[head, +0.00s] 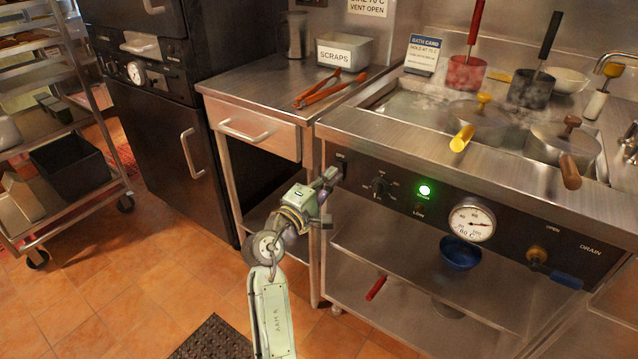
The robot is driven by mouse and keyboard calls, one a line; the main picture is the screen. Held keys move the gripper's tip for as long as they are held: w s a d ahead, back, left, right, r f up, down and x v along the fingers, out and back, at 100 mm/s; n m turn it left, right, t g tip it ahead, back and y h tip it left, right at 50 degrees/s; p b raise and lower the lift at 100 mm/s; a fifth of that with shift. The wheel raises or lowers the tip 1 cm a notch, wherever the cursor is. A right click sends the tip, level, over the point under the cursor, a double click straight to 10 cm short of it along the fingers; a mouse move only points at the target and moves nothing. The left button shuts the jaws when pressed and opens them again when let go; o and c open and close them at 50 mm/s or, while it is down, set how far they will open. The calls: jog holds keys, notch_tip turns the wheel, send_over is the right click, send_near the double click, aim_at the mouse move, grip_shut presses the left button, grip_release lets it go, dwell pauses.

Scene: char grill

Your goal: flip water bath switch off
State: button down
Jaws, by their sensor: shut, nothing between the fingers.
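The water bath (395,105) is a steel unit with a black control panel (400,210) on its front. A small dark switch (341,158) sits at the left end of the panel, and its position is too small to tell. A green light (425,190) glows on the panel. My gripper (333,174) is shut and empty, with its tips at the panel's left end just below the switch. I cannot tell whether it touches the panel. Part of the panel's left end is hidden behind the gripper.
Right of my gripper are a black knob (380,186), a round gauge (469,220) and a drain knob (537,256). Yellow and brown pot handles overhang the front edge. Left stands a steel table (260,85) with a scraps bin (345,50) and orange tongs (331,90).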

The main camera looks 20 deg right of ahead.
jog(key=shift+w+d, duration=0.25)
jog(key=shift+d, duration=0.05)
jog(key=shift+w+d+r+p, duration=0.2)
jog(key=shift+d+r+p, duration=0.05)
jog(key=shift+r+p, duration=0.15)
jog(key=shift+f, duration=0.1)
jog(key=shift+s, duration=0.1)
